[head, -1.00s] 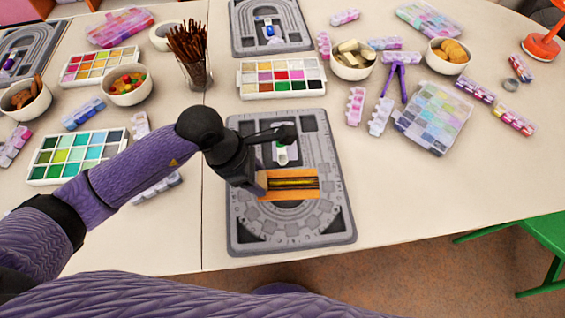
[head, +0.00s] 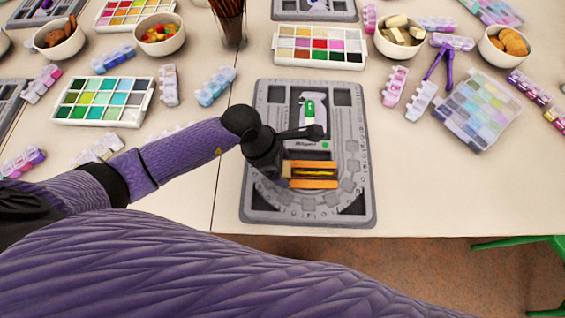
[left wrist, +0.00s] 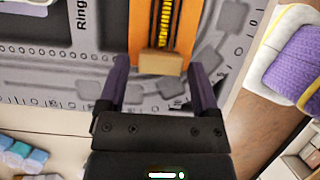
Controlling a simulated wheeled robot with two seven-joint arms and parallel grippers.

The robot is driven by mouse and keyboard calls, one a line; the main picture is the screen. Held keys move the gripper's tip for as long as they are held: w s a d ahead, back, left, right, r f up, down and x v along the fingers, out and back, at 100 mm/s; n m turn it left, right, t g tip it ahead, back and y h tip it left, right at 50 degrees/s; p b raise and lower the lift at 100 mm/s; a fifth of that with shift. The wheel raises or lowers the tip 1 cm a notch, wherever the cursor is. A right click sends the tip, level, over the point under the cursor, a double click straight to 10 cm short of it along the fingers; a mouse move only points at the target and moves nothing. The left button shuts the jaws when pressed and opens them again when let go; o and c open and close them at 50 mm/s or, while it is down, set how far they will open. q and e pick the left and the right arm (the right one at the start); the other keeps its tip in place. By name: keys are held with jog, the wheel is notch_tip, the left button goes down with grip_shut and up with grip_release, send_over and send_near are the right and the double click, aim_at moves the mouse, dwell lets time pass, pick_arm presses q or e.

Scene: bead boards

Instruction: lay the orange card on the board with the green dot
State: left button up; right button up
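The orange card (head: 313,174), with a dark and yellow stripe, lies flat on the grey bead board (head: 254,205) nearest me, across its lower middle. A small green dot (head: 326,145) shows on this board, just above the card. My left gripper (head: 284,170) is at the card's left end, low over the board. In the left wrist view, the card (left wrist: 188,25) has a tan block (left wrist: 160,63) at its near end. The gripper's two fingers (left wrist: 160,75) stand apart on either side of the block, with a narrow gap on each side. My right gripper is not in view.
A white paint tray (head: 320,62) stands behind the board, and a green one (head: 104,120) to the left. Other boards show at the back (head: 313,14) and far left (head: 8,95). Bowls and bead boxes fill the back and right. The table's front edge is close.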

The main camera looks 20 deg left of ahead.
pick_arm(q)
jog(key=shift+o, duration=0.4)
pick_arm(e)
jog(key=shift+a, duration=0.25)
pick_arm(q)
jog(key=shift+r, duration=0.25)
jog(key=p+v, duration=0.4)
jog(key=v, duration=0.7)
jog(key=shift+a+r, duration=0.25)
jog(key=shift+r, duration=0.1)
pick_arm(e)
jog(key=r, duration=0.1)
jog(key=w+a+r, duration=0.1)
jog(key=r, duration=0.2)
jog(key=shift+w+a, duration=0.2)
pick_arm(q)
jog(key=shift+s, duration=0.1)
